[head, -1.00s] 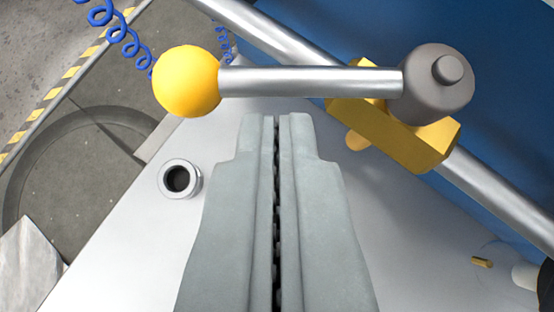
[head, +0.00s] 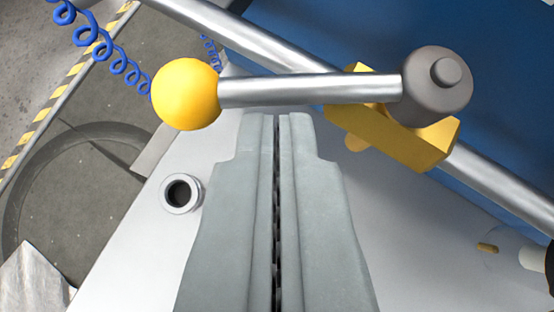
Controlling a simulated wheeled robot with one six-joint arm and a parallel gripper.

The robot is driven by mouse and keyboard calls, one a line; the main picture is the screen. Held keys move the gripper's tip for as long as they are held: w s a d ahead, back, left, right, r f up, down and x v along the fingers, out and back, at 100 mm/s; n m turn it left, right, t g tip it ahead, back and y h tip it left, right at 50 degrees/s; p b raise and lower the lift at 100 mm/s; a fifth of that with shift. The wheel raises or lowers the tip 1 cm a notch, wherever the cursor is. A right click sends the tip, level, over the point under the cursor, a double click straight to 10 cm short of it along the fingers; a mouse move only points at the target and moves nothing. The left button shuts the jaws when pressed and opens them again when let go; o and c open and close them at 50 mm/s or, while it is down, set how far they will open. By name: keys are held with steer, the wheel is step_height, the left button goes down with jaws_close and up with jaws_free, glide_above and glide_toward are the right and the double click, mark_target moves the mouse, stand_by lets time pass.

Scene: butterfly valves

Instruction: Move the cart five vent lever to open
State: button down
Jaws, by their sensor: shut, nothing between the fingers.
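The vent lever is a silver rod (head: 300,90) with a yellow ball knob (head: 186,94) at its left end. Its right end joins a grey round hub (head: 437,88) on a yellow valve body (head: 420,140). The rod lies nearly level in the picture, its knob end slightly lower. My gripper (head: 278,114) is shut and empty. Its fingertips are just below the rod in the picture, between knob and hub. I cannot tell whether they touch the rod. No cart number shows in view.
A silver pipe (head: 500,190) runs diagonally behind the valve, before a blue panel (head: 350,30). A short open pipe stub (head: 181,193) stands on the pale surface (head: 130,255) left of my gripper. A blue coiled hose (head: 95,40) hangs at the upper left.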

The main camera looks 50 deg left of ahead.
steer(key=shift+a, duration=0.1)
steer(key=shift+w+a+m+t+h, duration=0.3)
steer(key=shift+w+a+m+h, duration=0.15)
steer(key=shift+a, duration=0.35)
steer(key=shift+w+a+m+t+h, duration=0.3)
steer(key=shift+a+m, duration=0.25)
steer(key=shift+a, duration=0.3)
steer(key=shift+s, duration=0.1)
